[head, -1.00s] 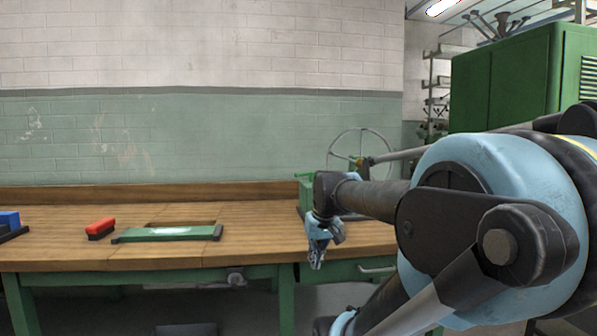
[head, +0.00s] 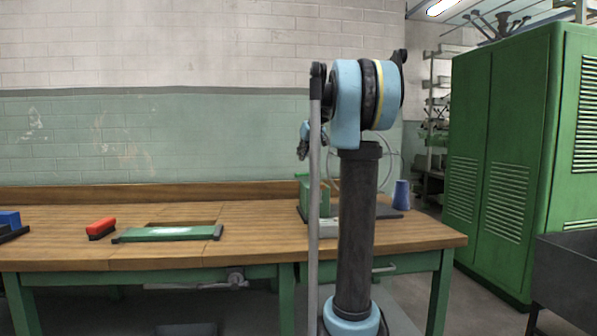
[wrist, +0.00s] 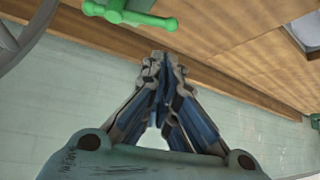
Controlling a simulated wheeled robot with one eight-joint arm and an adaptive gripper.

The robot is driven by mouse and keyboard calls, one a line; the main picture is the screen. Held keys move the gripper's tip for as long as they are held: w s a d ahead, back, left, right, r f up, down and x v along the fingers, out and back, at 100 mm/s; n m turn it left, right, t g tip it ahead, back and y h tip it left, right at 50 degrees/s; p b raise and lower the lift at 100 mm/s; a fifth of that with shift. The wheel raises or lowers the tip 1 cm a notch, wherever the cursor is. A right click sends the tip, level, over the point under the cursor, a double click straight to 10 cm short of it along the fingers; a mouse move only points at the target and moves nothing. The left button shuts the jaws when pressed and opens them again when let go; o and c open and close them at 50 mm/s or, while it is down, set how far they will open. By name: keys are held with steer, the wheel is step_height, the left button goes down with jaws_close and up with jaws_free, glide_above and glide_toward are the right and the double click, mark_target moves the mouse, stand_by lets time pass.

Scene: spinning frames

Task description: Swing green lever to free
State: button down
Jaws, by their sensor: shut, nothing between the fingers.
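The green lever (wrist: 130,12) shows at the top of the wrist view as a bright green bar with rounded ends, partly cut off by the picture's edge. In the head view a green device (head: 314,199) stands on the right part of the bench, partly hidden by my arm, with a bright green piece at its top left. My gripper (wrist: 160,62) is shut and empty, its fingertips apart from the lever in the picture. In the head view my gripper (head: 302,153) is raised above the green device, partly hidden behind my arm.
A spoked wheel (head: 391,146) stands behind my arm. A blue cup (head: 401,195) is at the bench's right. A red block (head: 101,228), a green frame (head: 125,237) and a blue item (head: 9,220) lie further left. A green cabinet (head: 502,160) stands at the right.

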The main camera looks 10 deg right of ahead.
steer(key=w, duration=0.1)
steer(key=r, duration=0.1)
steer(key=w, duration=0.1)
steer(key=shift+w+d+r, duration=0.15)
steer(key=shift+w+d, duration=0.15)
steer(key=x, duration=1)
steer(key=shift+s+d+f, duration=0.1)
steer(key=shift+s+d, duration=0.1)
steer(key=shift+s, duration=0.4)
steer(key=shift+s+d+f, duration=0.1)
steer(key=shift+s+d, duration=0.1)
steer(key=shift+s, duration=0.4)
steer(key=shift+s+d+f, duration=0.1)
steer(key=shift+s+d, duration=0.1)
steer(key=shift+s, duration=0.4)
steer(key=shift+s+a+n, duration=0.1)
steer(key=shift+a+n, duration=0.05)
steer(key=shift+n, duration=0.15)
